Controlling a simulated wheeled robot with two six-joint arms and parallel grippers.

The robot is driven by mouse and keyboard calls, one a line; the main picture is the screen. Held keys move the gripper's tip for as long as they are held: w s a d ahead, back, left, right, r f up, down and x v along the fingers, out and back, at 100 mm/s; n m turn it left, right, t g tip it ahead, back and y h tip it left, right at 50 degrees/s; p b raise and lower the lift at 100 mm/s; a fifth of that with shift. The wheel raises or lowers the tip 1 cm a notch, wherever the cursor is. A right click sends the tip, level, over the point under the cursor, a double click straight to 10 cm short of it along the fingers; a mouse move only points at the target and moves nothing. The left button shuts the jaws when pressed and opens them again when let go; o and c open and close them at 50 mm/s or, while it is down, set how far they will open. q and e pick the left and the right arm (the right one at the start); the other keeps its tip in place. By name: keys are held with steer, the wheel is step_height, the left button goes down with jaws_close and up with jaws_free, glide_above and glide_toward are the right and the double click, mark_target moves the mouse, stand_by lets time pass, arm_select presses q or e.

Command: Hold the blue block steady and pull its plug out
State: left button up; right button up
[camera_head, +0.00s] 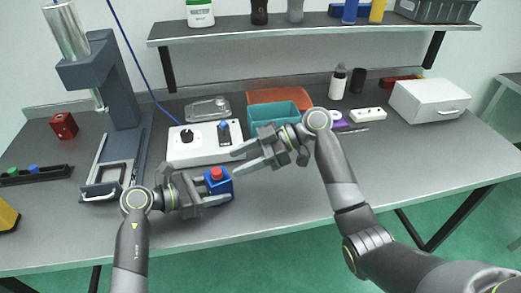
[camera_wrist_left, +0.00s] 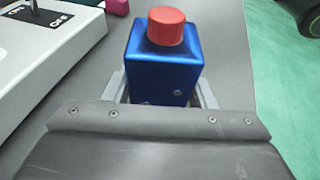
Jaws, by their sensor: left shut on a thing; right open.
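The blue block (camera_head: 219,187) stands on the table near its front edge, with a red plug (camera_head: 216,173) in its top. My left gripper (camera_head: 215,199) is shut on the block from the left, one finger on each side. In the left wrist view the blue block (camera_wrist_left: 163,72) is upright between the fingers, and the red plug (camera_wrist_left: 166,27) sits on top. My right gripper (camera_head: 240,161) is open and empty, to the right of and above the block, apart from the plug. Its fingers point left.
A white box with switches (camera_head: 195,155) lies just behind the block. A teal tray (camera_head: 262,115) and an orange tray (camera_head: 300,96) stand behind my right gripper. A dark press (camera_head: 125,85) stands at the left. The table front right of the block is clear.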

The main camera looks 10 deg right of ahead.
mark_target(218, 171)
steer(key=shift+x, duration=2.8)
steer(key=shift+c, duration=0.2)
steer(key=shift+d, duration=0.1)
jaws_close()
